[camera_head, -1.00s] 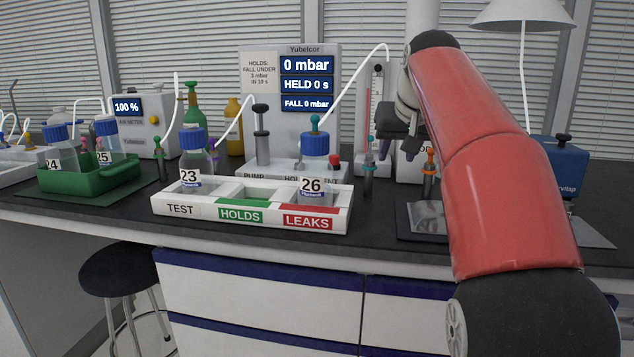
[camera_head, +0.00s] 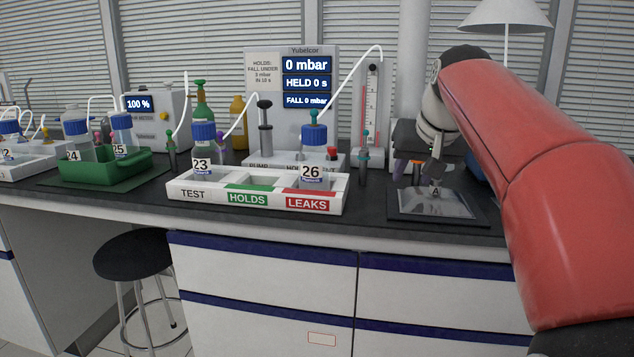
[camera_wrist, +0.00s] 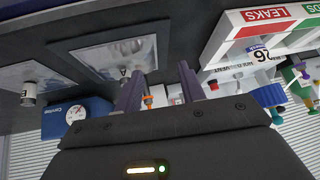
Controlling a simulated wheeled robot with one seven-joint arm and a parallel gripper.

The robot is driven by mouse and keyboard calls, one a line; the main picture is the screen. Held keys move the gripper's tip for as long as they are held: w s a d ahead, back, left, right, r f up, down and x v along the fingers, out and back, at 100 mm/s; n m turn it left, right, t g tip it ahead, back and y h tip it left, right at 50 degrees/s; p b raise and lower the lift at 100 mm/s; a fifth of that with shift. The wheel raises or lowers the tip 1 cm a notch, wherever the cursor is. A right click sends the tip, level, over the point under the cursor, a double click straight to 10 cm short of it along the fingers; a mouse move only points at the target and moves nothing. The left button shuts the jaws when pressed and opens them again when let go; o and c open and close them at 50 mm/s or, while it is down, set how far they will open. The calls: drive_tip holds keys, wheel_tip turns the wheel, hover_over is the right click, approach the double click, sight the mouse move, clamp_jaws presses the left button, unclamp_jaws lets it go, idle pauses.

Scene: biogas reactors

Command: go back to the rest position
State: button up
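Bottle 26 (camera_head: 311,170), with a blue cap, stands in the red LEAKS compartment of the white tray (camera_head: 258,206). A white hose runs to a teal fitting on its cap. Bottle 23 (camera_head: 202,165) stands in the TEST compartment. The HOLDS compartment is empty.
The pressure panel (camera_head: 306,65) reads 0 mbar, held 0 s, fall 0 mbar. A green tray (camera_head: 100,169) with bottles 24 and 25 is at the left. A black stool (camera_head: 133,255) stands before the bench.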

drive_tip(key=s+a+f+g, duration=0.1)
drive_tip(key=s+a+f, duration=0.1)
drive_tip(key=s+f, duration=2.2)
drive_tip(key=s, duration=0.3)
drive_tip(key=shift+s+f+n+g+h, duration=0.2)
drive_tip(key=shift+s+n+g+h, duration=0.1)
drive_tip(key=shift+s, duration=0.05)
